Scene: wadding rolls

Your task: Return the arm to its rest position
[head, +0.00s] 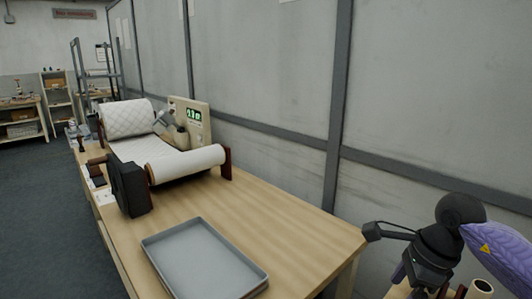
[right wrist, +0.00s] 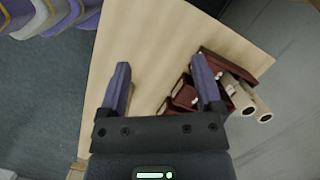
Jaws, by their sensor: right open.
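My right arm comes in at the lower right of the head view, with its dark gripper (head: 420,284) over a wooden surface there. In the right wrist view the same gripper (right wrist: 160,68) has its two purple fingers wide apart. My left gripper is not in view.
A long wooden table (head: 290,232) holds an empty grey tray (head: 200,262), a white roll (head: 187,164), a quilted roll (head: 128,118), a dark box (head: 130,188) and a device with a green display (head: 192,118). A grey wall (head: 265,70) runs behind. Shelves (head: 56,95) stand far left.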

